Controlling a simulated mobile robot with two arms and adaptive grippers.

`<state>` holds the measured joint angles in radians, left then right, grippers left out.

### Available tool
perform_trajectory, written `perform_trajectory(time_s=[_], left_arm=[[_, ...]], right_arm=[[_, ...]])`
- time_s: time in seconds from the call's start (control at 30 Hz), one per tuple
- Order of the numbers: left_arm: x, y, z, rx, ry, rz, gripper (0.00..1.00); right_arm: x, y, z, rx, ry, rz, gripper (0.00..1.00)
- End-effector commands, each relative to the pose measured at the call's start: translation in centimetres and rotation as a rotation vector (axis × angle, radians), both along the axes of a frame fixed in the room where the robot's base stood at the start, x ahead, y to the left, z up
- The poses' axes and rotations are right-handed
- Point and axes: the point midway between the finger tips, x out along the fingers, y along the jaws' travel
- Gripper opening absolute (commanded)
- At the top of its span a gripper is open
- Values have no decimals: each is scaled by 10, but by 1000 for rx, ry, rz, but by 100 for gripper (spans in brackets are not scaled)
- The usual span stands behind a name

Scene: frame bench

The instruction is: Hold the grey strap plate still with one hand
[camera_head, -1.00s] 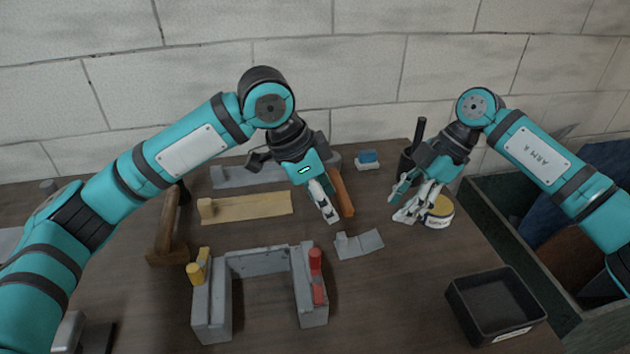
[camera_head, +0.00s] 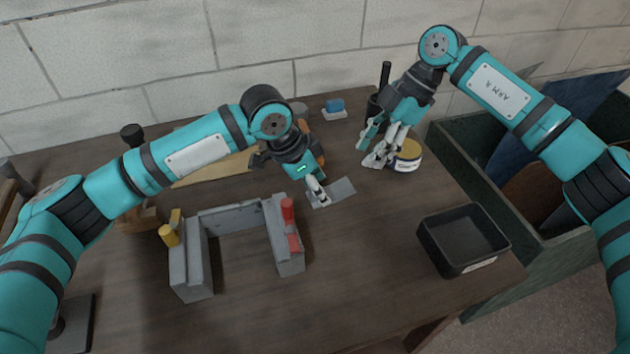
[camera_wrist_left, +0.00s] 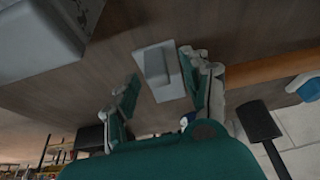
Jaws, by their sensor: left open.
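The grey strap plate (camera_head: 342,191) lies flat on the bench, right of the grey U-shaped frame. A raised grey block stands on it, clearest in the left wrist view, where the plate (camera_wrist_left: 171,92) shows ahead of my fingers. My left gripper (camera_head: 317,192) is open at the plate's left end and partly covers it in the head view. In the left wrist view its fingers (camera_wrist_left: 161,70) are spread to either side of the raised block; I cannot tell whether they touch it.
The grey frame (camera_head: 190,270) carries yellow and red clamps. A round tin (camera_head: 407,160) stands beside my right gripper. A black tray (camera_head: 462,240) sits at the right front. A blue-topped block (camera_head: 334,108) is at the back. The bench in front of the plate is clear.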

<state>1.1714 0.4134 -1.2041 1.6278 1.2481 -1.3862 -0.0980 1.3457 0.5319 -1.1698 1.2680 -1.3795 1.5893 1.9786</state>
Motion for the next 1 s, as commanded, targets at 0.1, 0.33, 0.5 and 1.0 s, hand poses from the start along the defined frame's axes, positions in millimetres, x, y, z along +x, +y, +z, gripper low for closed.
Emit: perform_trajectory(time_s=[0.1,0.33,0.5,1.0], left_arm=[[0,0,0,0,0,0,42],[0,0,0,0,0,0,11],[0,0,0,0,0,1,0],[0,0,1,-1,0,1,0]], right_arm=[[0,0,0,0,0,0,38],[0,0,0,0,0,0,38],[0,0,0,0,0,0,38],[0,0,0,0,0,0,38]])
